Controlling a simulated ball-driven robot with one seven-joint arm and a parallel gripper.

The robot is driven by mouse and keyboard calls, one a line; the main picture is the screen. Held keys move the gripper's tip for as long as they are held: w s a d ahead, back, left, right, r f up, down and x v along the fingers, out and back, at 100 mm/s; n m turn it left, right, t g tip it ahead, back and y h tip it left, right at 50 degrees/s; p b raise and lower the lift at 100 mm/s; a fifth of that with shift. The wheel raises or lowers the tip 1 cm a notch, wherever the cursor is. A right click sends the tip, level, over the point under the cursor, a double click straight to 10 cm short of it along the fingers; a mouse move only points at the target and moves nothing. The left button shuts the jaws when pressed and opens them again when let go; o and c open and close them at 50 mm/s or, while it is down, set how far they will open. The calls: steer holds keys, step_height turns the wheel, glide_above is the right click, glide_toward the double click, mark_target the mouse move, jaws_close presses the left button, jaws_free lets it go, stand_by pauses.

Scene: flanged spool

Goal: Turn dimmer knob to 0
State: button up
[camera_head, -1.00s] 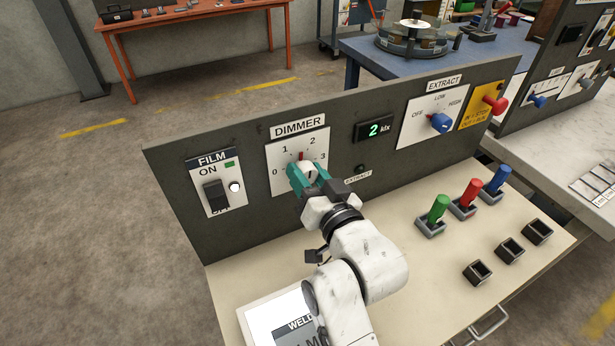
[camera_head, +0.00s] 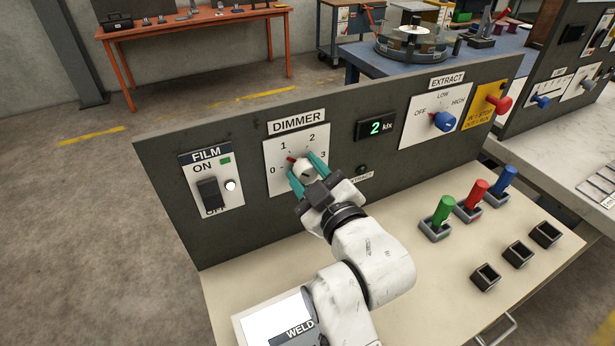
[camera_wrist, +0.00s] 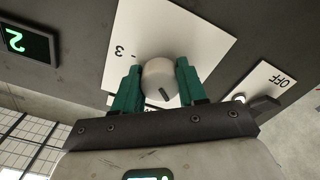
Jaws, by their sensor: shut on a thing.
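The dimmer panel (camera_head: 275,185) is a white plate marked 0, 1, 2 and 3 on the dark upright board. Its pale round dimmer knob (camera_head: 303,168) has a red pointer (camera_head: 290,159) aimed up and left, near 1 on the side toward 0. My gripper (camera_head: 307,171) has teal fingers on both sides of the knob and is shut on it. In the wrist view the knob (camera_wrist: 159,76) sits between the fingers, with a dark mark on its face.
The film switch (camera_head: 208,193) is left of the dimmer panel. The blue extract knob (camera_head: 445,122) and a red handle (camera_head: 499,104) are to the right. Green (camera_head: 442,210), red (camera_head: 475,194) and blue (camera_head: 505,179) handles stand on the bench, with empty square sockets in front.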

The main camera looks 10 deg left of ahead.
steer(key=n+b, duration=0.1)
steer(key=n, duration=0.3)
steer(key=shift+b, duration=0.35)
steer(key=shift+n+b, duration=0.6)
steer(key=shift+n, duration=1.3)
steer(key=o, duration=1.1)
steer(key=shift+c, duration=0.2)
steer(key=b+v, duration=0.1)
steer(key=v, duration=0.9)
steer(key=shift+s+d, duration=0.3)
